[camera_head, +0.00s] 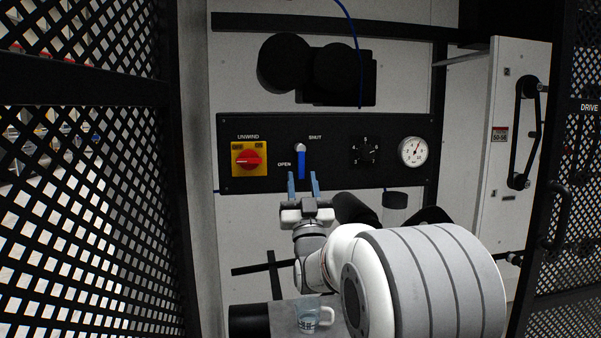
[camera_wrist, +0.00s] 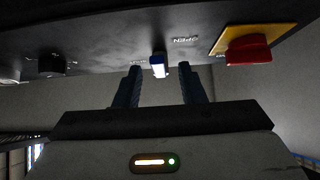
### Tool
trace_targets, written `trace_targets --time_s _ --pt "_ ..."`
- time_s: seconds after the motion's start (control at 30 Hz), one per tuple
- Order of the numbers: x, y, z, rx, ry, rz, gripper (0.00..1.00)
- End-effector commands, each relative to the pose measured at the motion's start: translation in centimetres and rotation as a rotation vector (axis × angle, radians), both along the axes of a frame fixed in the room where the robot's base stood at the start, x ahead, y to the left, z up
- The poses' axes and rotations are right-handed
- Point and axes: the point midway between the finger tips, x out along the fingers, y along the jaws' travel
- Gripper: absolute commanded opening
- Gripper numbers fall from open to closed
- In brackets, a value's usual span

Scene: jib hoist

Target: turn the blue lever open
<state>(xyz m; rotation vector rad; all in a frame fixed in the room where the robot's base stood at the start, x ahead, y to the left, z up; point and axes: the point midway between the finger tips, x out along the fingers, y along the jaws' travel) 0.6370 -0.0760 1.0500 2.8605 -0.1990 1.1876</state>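The blue lever (camera_head: 301,163) hangs straight down from its pivot on the black control panel (camera_head: 330,125). The word OPEN is printed to its left and SHUT above it, a little to the right. In the wrist view the lever (camera_wrist: 158,66) shows between and beyond the open fingers (camera_wrist: 159,72). I cannot tell whether the fingertips are level with the lever's end.
A red rotary switch (camera_head: 249,159) on a yellow plate, labelled UNWIND, sits left of the lever. A black selector (camera_head: 365,150) and a round gauge (camera_head: 413,151) are to the right. A clear mug (camera_head: 312,315) stands below my arm. Mesh panels (camera_head: 75,200) flank the left.

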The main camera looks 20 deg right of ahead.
Motion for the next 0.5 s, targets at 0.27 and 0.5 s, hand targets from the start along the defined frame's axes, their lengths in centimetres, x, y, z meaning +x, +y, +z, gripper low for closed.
trace_targets --time_s 0.27,0.5 --pt "-2.5 0.3 -2.5 0.0 0.0 0.0 0.36" --pt "-2.8 0.4 -2.7 0.0 -0.002 0.0 0.36"
